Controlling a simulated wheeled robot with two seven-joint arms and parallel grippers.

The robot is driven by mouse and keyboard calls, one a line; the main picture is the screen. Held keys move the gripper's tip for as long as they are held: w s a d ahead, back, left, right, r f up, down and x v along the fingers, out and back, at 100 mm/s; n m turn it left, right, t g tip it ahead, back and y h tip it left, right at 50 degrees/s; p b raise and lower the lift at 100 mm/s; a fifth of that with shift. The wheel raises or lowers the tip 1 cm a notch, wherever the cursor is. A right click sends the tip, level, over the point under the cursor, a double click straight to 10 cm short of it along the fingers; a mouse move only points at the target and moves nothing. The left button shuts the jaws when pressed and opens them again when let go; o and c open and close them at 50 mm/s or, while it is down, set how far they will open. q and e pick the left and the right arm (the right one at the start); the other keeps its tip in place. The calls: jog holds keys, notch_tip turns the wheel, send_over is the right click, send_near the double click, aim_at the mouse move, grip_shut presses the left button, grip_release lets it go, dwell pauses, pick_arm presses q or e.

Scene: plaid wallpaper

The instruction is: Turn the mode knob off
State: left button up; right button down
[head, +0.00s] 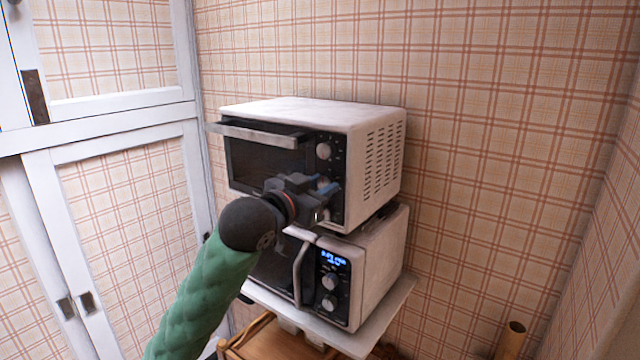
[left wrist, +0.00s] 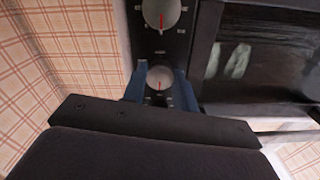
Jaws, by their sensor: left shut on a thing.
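The white toaster oven (head: 365,165) stands on top of the microwave, with a column of round grey knobs on its dark right-hand panel. The top knob (head: 323,151) is clear in the head view. My left gripper (head: 326,197) is at the panel below it and hides part of it. The knobs' labels are too small to read. My right gripper is not in view.
The oven door handle (head: 258,134) juts out left of the panel. Below is the microwave (head: 365,275) with a lit blue display, two knobs and a curved handle. Both stand on a white shelf (head: 385,330). White cabinet doors (head: 120,220) are at left.

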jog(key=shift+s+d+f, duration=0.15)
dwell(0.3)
pick_arm(q)
jog(key=o, duration=1)
jog(key=shift+c, duration=0.2)
jog(key=shift+s+a+f, duration=0.1)
jog(key=shift+s+a, duration=0.1)
jog(key=b+v, duration=0.3)
jog(key=v, duration=0.4)
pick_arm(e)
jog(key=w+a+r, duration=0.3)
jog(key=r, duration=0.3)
